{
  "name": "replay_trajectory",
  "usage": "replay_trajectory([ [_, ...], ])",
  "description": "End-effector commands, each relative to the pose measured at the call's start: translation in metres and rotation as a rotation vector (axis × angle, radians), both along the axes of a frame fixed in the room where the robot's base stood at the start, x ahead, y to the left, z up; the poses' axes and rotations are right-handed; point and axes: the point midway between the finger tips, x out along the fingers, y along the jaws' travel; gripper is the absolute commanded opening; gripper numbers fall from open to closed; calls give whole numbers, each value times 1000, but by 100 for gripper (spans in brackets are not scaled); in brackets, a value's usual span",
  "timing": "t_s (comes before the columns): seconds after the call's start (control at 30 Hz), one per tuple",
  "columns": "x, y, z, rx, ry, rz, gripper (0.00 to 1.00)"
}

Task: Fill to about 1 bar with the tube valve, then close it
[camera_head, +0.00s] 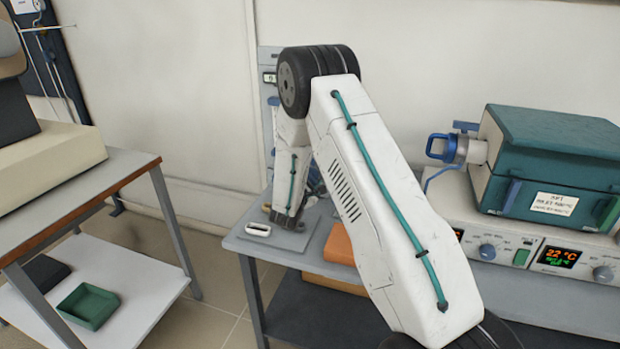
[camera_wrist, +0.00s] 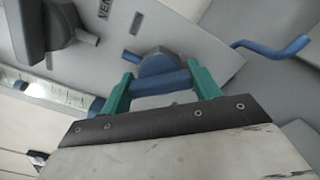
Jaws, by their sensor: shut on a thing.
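My gripper (camera_wrist: 161,82) has teal fingers on either side of a blue valve handle (camera_wrist: 158,66) in the wrist view, and it is shut on it. The handle sits on a grey panel (camera_wrist: 205,50). A dark knob (camera_wrist: 45,30) is at the upper left of that panel, beside partly cut-off lettering that reads "VEN". In the head view my arm hides the gripper and the handle. I see no readable pressure gauge.
A blue bent rod (camera_wrist: 275,48) stands right of the handle, and a clear scaled tube (camera_wrist: 50,92) lies left. A teal furnace (camera_head: 545,165) with a blue-handled end fitting (camera_head: 445,147) sits on a control unit reading 22 °C. A side table (camera_head: 120,165) is at left, with floor between.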

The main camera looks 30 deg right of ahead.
Motion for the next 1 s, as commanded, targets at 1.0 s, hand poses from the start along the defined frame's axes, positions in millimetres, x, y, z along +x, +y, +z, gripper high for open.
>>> replay_trajectory([
  [1.0, -2, -1, -2, 431, -550, -3, 39],
])
